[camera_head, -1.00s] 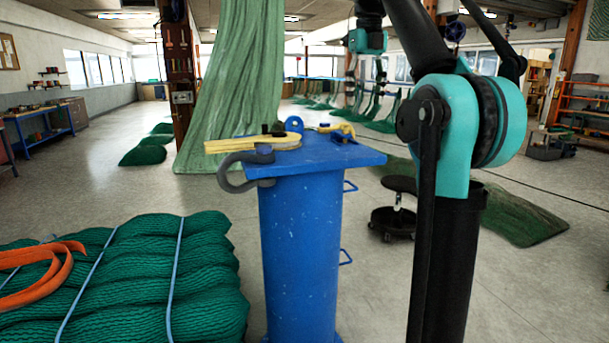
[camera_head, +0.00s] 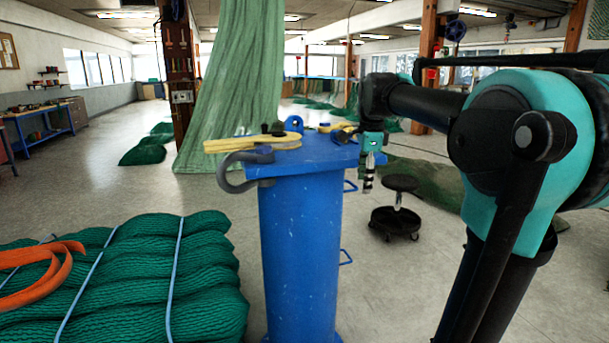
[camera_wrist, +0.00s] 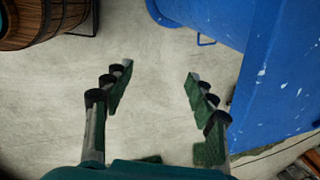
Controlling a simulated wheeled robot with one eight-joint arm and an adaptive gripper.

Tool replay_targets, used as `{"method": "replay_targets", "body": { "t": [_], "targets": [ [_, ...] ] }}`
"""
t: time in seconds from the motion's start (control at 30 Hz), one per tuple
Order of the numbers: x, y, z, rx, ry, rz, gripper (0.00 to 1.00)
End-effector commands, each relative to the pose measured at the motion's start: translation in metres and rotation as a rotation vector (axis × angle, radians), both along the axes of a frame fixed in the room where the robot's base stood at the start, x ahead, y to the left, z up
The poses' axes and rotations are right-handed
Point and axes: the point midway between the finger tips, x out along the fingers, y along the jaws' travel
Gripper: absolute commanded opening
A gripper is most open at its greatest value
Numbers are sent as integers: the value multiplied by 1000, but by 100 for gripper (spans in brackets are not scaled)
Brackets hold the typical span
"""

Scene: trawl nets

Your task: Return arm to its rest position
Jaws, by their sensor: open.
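My gripper (camera_head: 368,178) hangs pointing down beside the right edge of the blue stand (camera_head: 301,240) in the head view. In the wrist view its two fingers (camera_wrist: 155,90) are spread wide, with only bare floor between them. Nothing is held. The blue stand also fills the right of the wrist view (camera_wrist: 285,85). My arm reaches in from the right of the head view, bent, with its forearm roughly level.
A wheeled stool (camera_head: 396,221) stands behind the gripper. Bundled green net (camera_head: 140,280) lies at left. A wooden barrel (camera_wrist: 40,20) shows in the wrist view.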

Motion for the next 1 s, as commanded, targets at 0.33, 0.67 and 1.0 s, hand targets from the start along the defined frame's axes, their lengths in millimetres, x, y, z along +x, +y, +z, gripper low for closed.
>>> {"method": "replay_targets", "body": {
  "t": [0.33, 0.67, 1.0],
  "targets": [
    [-85, -12, -169, -168, -103, 756, 57],
    [-193, -19, -290, -366, -162, 1364, 57],
    [-221, -20, -314, -420, -169, 1510, 57]
  ]
}}
